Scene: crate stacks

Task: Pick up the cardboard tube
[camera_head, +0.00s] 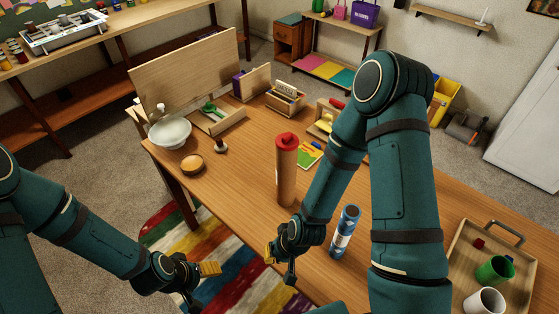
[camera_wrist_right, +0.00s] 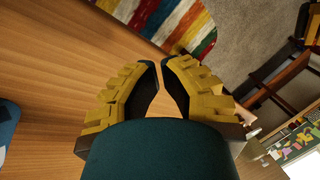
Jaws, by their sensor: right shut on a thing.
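The cardboard tube (camera_head: 286,175) is brown with a red cap and stands upright in the head view, beyond the right gripper. My right gripper (camera_head: 279,258) is low at the table's front edge, just nearer than the tube's foot. In the right wrist view its yellow-backed fingers (camera_wrist_right: 161,78) are drawn together with a narrow gap at the tips. What they grip does not show clearly, and the tube cannot be made out between them. My left gripper (camera_head: 198,283) hangs off the table at lower left, its fingers apart and empty.
A blue can (camera_head: 344,232) stands right of the right gripper. A wooden tray (camera_head: 463,262) with cups is at the right. A white bowl (camera_head: 170,133), a round brown object (camera_head: 191,164) and small boxes stand farther back. Clear tabletop lies left of the tube.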

